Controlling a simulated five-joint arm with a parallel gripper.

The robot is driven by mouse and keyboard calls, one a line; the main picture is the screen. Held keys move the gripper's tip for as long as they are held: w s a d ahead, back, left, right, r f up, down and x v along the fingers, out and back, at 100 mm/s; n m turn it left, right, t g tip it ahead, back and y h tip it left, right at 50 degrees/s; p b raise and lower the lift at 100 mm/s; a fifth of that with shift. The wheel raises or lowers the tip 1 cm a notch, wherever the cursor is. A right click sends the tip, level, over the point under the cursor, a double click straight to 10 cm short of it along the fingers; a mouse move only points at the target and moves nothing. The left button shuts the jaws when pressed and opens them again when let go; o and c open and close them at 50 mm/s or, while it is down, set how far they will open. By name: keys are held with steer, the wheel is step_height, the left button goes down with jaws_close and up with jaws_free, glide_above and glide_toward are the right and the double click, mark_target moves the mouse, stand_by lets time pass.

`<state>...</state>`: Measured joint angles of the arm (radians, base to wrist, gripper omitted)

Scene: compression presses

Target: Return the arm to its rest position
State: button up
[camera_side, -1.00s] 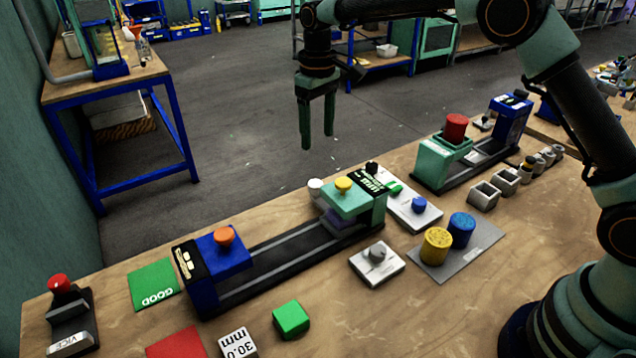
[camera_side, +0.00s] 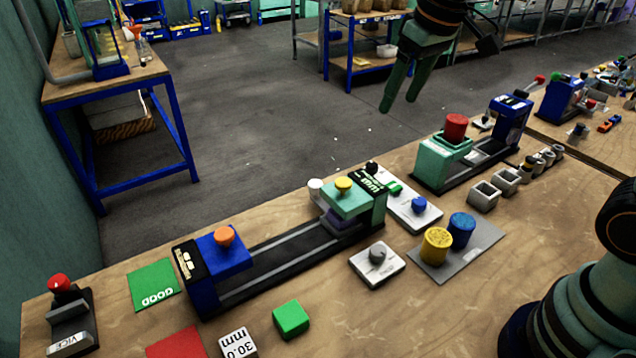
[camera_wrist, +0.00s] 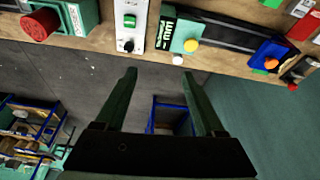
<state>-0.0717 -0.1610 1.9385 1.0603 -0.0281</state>
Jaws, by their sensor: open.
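My gripper (camera_side: 400,106) is high at the top of the side view, beyond the far edge of the workbench (camera_side: 330,312). Its two green fingers are apart, with nothing between them. In the wrist view my gripper (camera_wrist: 165,75) also shows empty, its fingers spread over the dark floor. My upper arm is mostly out of the side view. No rest marker is in view.
The near press has a blue jaw (camera_side: 220,265) and a green jaw (camera_side: 348,200) on a rail. A second press carries a red cylinder (camera_side: 456,127). Yellow (camera_side: 436,246) and blue (camera_side: 461,230) cylinders stand on a grey plate. A green block (camera_side: 291,319) lies in front.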

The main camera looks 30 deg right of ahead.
steer(key=s+d+f+m+t, duration=0.1)
steer(key=s+d+f+t, duration=0.1)
steer(key=s, duration=0.8)
steer(key=shift+d+f, duration=0.4)
steer(key=shift+f, duration=0.1)
